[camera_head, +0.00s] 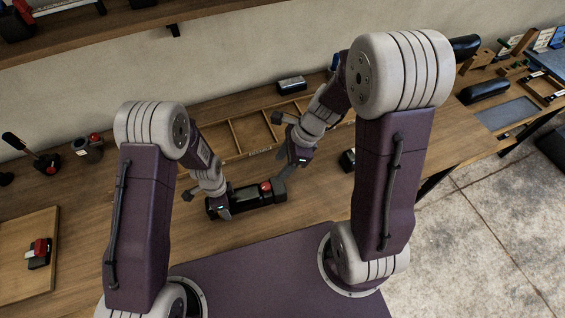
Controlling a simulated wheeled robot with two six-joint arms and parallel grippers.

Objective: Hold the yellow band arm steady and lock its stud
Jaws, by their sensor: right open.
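A long dark fixture (244,199) with a red round part (266,187) near its right end lies on the wooden bench between my arms. I cannot make out a yellow band or the stud on it at this size. My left gripper (219,209) is down at the fixture's left end and hides part of it; its fingers are too small to tell open or shut, or whether they touch. My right gripper (290,164) is open, above and to the right of the fixture's right end, apart from the red part.
A wooden compartment tray (233,136) lies behind the fixture. A small black block (347,160) sits to the right, and a dark box (291,85) stands at the back. A wooden board (20,255) with a red and black item (39,252) lies at left.

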